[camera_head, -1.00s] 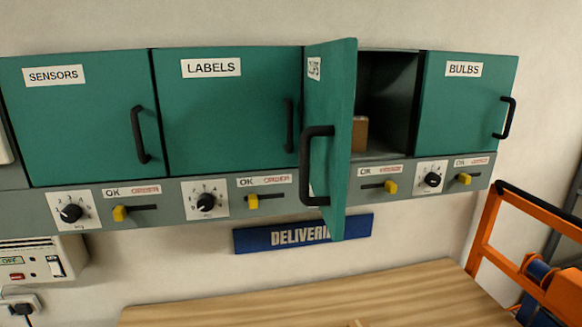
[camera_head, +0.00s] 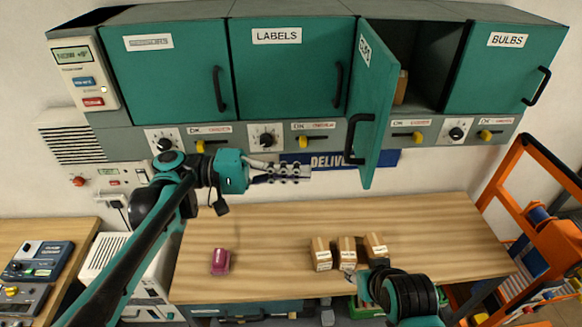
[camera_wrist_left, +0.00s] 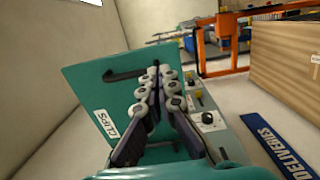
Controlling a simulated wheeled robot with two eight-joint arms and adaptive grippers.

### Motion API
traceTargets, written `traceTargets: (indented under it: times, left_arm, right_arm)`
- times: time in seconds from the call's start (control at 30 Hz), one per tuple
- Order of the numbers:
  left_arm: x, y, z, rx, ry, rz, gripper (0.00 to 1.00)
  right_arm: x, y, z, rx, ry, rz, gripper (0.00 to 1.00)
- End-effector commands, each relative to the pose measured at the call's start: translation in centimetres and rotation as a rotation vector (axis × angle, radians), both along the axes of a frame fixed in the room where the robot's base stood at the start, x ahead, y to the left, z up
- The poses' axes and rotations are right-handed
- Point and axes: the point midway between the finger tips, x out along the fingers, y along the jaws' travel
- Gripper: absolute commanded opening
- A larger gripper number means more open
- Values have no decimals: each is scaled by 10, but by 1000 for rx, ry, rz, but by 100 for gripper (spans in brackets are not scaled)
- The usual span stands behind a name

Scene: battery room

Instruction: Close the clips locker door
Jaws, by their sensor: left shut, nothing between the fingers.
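The teal clips locker door (camera_head: 375,105) stands open, swung out toward me, with its black handle (camera_head: 354,140) on the left-facing side. A box (camera_head: 400,87) shows inside the open locker. My left gripper (camera_head: 308,173) is shut and empty, left of the door's lower part and below the labels locker. In the left wrist view the shut fingers (camera_wrist_left: 158,78) appear in front of the door (camera_wrist_left: 85,85) and its CLIPS label (camera_wrist_left: 107,124); I see no clear contact. My right gripper (camera_head: 352,278) is low by the table, mostly hidden by its own wrist.
Labels locker (camera_head: 285,70) and bulbs locker (camera_head: 500,70) are closed on either side. Knobs and yellow sliders line the strip below. The wooden table (camera_head: 270,225) holds several small boxes (camera_head: 346,250) and a magenta item (camera_head: 220,261). An orange frame (camera_head: 530,220) stands at right.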

Motion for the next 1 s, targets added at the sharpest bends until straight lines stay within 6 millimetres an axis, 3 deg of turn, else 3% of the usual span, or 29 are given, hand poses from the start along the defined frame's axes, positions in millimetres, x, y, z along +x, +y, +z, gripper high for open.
traceTargets:
  times: [0.2,0.43,0.63,1.0]
  left_arm:
    - [-5,-50,2,1,0,-5,0]
    - [-7,-86,1,1,0,-2,0]
    - [-7,-99,1,1,0,0,0]
    - [-7,-100,0,2,0,2,0]
  right_arm:
    - [0,0,9,0,0,0,40]
    - [0,0,16,0,0,0,40]
    - [0,0,17,0,0,0,40]
    - [0,0,17,0,0,0,40]
